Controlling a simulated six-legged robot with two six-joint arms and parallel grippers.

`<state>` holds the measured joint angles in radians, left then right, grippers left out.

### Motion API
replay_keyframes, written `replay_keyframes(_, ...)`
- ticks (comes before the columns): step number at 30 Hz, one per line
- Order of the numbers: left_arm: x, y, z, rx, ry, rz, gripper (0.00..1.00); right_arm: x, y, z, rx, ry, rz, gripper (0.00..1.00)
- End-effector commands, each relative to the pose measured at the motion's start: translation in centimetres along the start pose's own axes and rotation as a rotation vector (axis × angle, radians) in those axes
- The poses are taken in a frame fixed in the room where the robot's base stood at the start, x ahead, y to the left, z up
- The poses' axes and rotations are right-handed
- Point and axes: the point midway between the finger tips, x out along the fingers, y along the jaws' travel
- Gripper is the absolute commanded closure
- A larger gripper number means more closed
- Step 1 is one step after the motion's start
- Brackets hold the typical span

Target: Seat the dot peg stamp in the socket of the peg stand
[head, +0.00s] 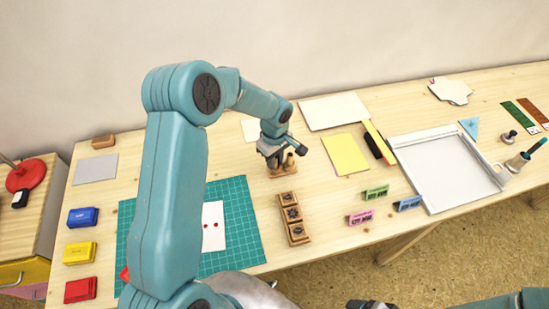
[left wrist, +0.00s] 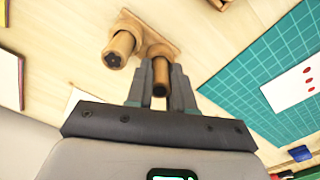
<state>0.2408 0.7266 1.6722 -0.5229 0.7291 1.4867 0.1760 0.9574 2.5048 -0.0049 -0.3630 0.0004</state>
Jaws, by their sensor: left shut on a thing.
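My left gripper (head: 277,155) is over the wooden peg stand (head: 284,171), low at the middle of the table. Its jaws are shut on a wooden peg stamp, whose dark round end (left wrist: 160,90) shows between the fingers in the left wrist view. I take this as the dot peg stamp; its mark cannot be read. Another peg stamp (left wrist: 118,50) with a dark end stands beside it at the stand's base (left wrist: 152,27). The fingers hide much of the held stamp, and I cannot tell whether it is in the socket.
A tray of block stamps (head: 293,218) lies in front of the stand. A green cutting mat (head: 247,228) with a white card (head: 214,235) is to the left. A yellow sheet (head: 345,154) and a large white tray (head: 440,187) are to the right.

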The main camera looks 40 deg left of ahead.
Motion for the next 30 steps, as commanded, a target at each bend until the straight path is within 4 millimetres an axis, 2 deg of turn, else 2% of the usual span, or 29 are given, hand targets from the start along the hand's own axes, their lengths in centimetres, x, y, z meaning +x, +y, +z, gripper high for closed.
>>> replay_keyframes(9, 0.3, 0.0, 0.0, 0.0, 0.001, 0.001, 1.0, 0.5, 0.2, 0.0, 0.0, 0.0, 0.0, 0.2)
replay_keyframes(10, 0.3, 0.0, 0.0, 0.0, 0.001, 0.001, 0.75, 0.5, 0.2, 0.0, 0.0, 0.0, 0.0, 0.2)
replay_keyframes(12, 0.1, 0.0, 0.0, 0.0, 0.001, 0.001, 0.52, 0.4, 0.1, 0.0, 0.0, 0.0, 0.0, 0.2)
replay_keyframes(20, 0.1, 0.0, 0.0, 0.0, 0.001, 0.001, 0.52, 0.3, 0.1, 0.0, 0.0, 0.0, 0.0, 0.2)
replay_keyframes(26, -0.3, 0.1, -0.1, 0.0, 0.002, 0.003, 0.52, -0.7, -0.3, 0.0, 0.0, 0.001, 0.0, 0.2)
replay_keyframes(30, -3.2, 0.1, 0.2, 0.001, 0.005, 0.008, 0.52, 0.8, 0.3, 0.0, 0.0, 0.0, 0.0, 0.2)
